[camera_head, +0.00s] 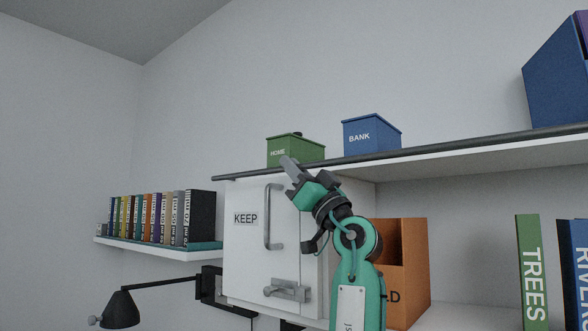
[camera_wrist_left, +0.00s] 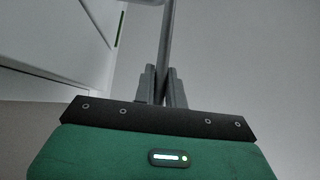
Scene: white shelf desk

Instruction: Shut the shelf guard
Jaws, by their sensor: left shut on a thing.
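The shelf guard (camera_head: 460,147) is a long dark grey bar running along the front edge of the upper white shelf. My left gripper (camera_head: 289,164) is at this bar, above the white cabinet and in front of the green HOME box. In the left wrist view the fingers of my left gripper (camera_wrist_left: 163,86) are closed around a grey bar (camera_wrist_left: 167,40), which runs up out of the picture. The fingers and wrist hide a short part of the guard in the head view. My right gripper is not in view.
A green HOME box (camera_head: 292,151) and a blue BANK box (camera_head: 372,136) stand on the upper shelf behind the guard. A white KEEP cabinet (camera_head: 245,250) hangs below. An orange box (camera_head: 416,262) stands right of my arm. A black lamp (camera_head: 120,309) is at lower left.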

